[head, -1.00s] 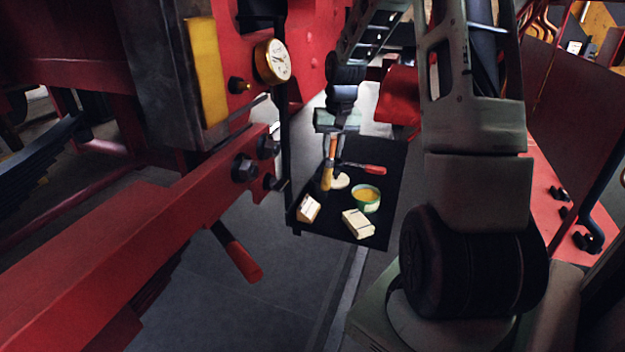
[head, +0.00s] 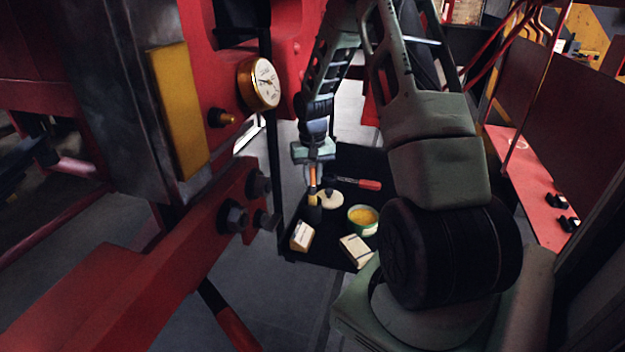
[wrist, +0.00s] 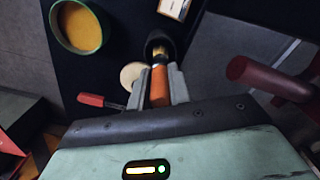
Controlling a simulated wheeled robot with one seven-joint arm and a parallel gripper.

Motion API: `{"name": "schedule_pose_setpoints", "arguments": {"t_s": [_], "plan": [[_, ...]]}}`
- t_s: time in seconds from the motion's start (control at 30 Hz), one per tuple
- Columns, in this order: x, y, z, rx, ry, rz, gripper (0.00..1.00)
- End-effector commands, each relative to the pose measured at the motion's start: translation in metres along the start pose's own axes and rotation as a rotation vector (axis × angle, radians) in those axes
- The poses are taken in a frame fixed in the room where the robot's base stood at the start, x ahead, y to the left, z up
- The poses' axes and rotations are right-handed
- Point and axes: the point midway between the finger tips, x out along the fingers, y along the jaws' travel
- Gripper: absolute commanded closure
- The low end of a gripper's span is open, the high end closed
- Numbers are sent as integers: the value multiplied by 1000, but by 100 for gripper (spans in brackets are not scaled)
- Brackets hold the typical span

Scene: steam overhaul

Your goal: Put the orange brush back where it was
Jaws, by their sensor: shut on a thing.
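The orange brush (wrist: 159,88) is upright between my gripper's fingers (wrist: 158,86) in the wrist view, its orange handle held and its brassy ferrule pointing away from me. It also shows in the head view (head: 313,180), below my gripper (head: 313,163). The ferrule's far end meets a dark round shape (wrist: 158,41), which looks like a black cup; I cannot tell whether the bristles are inside it or rest on its bottom. The dark shape stands on the black tray (head: 345,160) in the head view. My gripper is shut on the handle.
Close by on the tray are a pale round disc (head: 330,199), a red-handled tool (head: 368,184), a green tin of yellow paste (head: 363,220) and two pale boxes (head: 302,236) (head: 356,250). Red machinery with a brass gauge (head: 260,83) stands left of the tray.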

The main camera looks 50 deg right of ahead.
Motion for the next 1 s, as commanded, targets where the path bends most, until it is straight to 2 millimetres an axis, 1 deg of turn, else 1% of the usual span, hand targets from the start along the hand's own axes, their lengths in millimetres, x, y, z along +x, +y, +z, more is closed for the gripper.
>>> {"name": "schedule_pose_setpoints", "arguments": {"t_s": [0.1,0.17,0.5,0.53,0.57,0.6,0.87,1.0], "plan": [[14,0,0,-1,-2,1,100],[18,0,0,0,0,0,100],[22,0,-1,0,1,0,100],[21,0,-1,0,1,0,72],[21,0,-1,0,1,0,64],[21,0,-1,0,1,0,59],[20,0,-1,0,1,0,59],[12,0,-2,0,4,1,59]]}}
